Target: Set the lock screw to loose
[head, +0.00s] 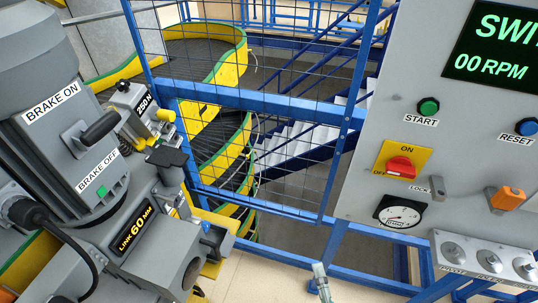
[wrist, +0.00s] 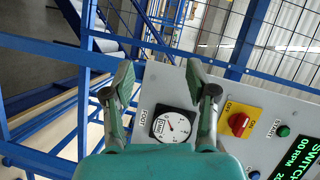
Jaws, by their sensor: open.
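A grey-green tip, likely my gripper (head: 321,280), shows at the bottom of the head view.
A blue-framed mesh guard (head: 270,100) stands before the spiral conveyor (head: 225,70). Floor shows at bottom centre.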

